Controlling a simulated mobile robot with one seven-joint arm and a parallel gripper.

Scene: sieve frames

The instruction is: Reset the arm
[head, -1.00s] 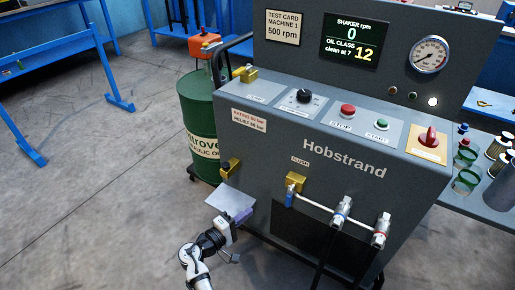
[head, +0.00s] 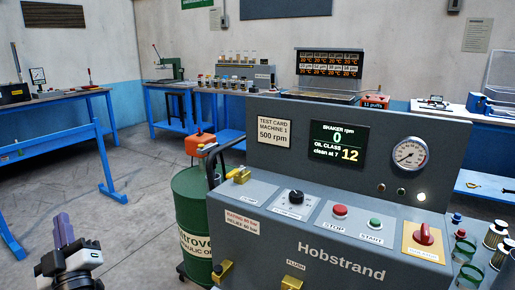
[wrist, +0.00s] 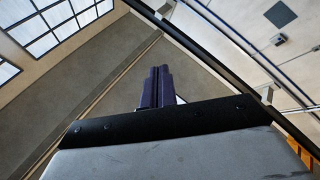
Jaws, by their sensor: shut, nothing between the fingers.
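My gripper (head: 63,230) stands at the lower left of the head view, pointing up, with its purple fingers together. In the wrist view the fingers (wrist: 157,86) lie side by side with nothing between them, against the ceiling and windows. The gripper is apart from the grey Hobstrand machine (head: 330,250), to the left of it and of the green drum. Most of my arm is below the picture edge.
The green drum (head: 193,215) with an orange top unit (head: 199,143) stands left of the machine. A blue bench (head: 60,125) is at the left. Benches with equipment line the back wall. Bare floor (head: 130,225) lies between the left bench and the drum.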

